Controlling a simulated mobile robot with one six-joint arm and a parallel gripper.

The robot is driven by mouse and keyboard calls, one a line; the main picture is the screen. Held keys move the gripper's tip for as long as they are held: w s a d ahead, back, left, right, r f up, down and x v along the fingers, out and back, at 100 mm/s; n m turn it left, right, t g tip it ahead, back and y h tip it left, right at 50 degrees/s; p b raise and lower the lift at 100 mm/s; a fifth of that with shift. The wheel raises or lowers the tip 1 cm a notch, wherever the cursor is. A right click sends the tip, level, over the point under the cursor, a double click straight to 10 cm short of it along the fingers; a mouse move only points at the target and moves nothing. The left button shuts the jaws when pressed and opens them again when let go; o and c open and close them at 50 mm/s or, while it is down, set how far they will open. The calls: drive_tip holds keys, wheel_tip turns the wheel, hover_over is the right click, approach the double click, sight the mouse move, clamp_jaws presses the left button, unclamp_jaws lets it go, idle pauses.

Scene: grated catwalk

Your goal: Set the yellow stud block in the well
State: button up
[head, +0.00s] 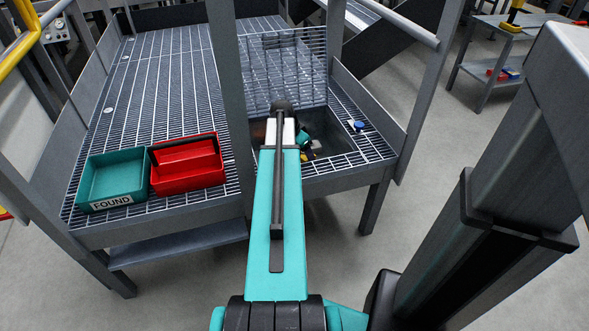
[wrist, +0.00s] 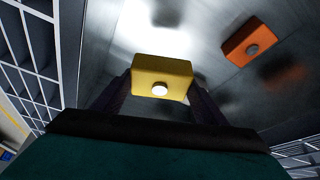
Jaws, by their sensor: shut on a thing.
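The yellow stud block (wrist: 162,77) has a pale round stud on its face and sits between the two dark fingers of my gripper (wrist: 161,92) in the wrist view. My gripper is shut on it. Behind it is the smooth metal of the well (wrist: 100,70). I cannot tell whether the block touches the well's floor. In the head view the well (head: 332,127) is a dark opening in the grating, and my gripper (head: 308,148) is down in it, largely hidden by my arm.
An orange stud block (wrist: 253,40) lies in the well, right of the yellow one. A blue piece (head: 356,125) sits on the grating right of the opening. A teal FOUND tray (head: 112,203) and a red tray (head: 187,183) stand at left. Railing posts (head: 228,100) rise close by.

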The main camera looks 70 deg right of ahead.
sight(302, 162)
drive_tip(key=f+b, duration=0.1)
drive_tip(key=f, duration=0.3)
drive_tip(key=shift+w, duration=0.2)
drive_tip(key=shift+f, duration=0.5)
drive_tip(key=shift+b, duration=0.3)
drive_tip(key=shift+f+b, duration=0.8)
drive_tip(key=shift+f, duration=1.7)
drive_tip(key=shift+f, duration=0.1)
drive_tip(key=o, duration=1.2)
drive_tip(key=shift+o, duration=0.2)
drive_tip(key=p+v, duration=0.2)
drive_tip(key=v, duration=0.5)
drive_tip(key=shift+a+r, duration=0.2)
drive_tip(key=shift+r, duration=0.15)
